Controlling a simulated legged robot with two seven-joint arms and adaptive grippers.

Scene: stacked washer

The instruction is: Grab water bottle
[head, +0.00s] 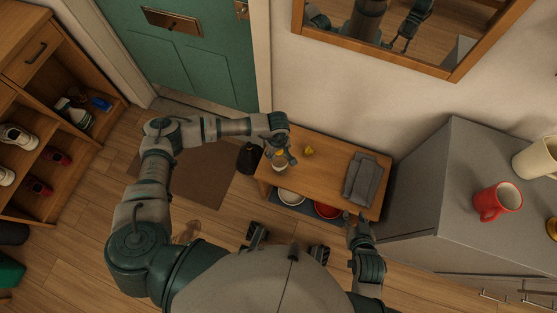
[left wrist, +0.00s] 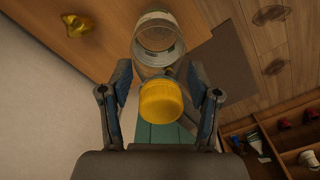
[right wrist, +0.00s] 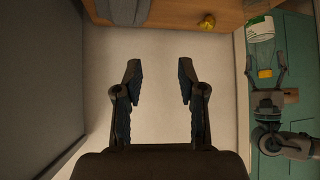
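The water bottle (head: 279,162) stands at the left end of a small wooden table (head: 337,160). It is clear with a yellow cap. In the left wrist view the bottle (left wrist: 157,45) lies between the fingers of my left gripper (left wrist: 159,74), with gaps on both sides of the cap. My left gripper is open around it. The bottle also shows in the right wrist view (right wrist: 260,30), between the left fingers. My right gripper (right wrist: 158,70) is open and empty, off the table's front right corner in the head view (head: 358,220).
A small yellow object (head: 308,150) and a folded grey cloth (head: 362,179) lie on the table. A white bowl (head: 291,198) and a red bowl (head: 327,210) sit on its lower shelf. A grey cabinet (head: 455,175) with a red mug (head: 497,201) stands at right.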

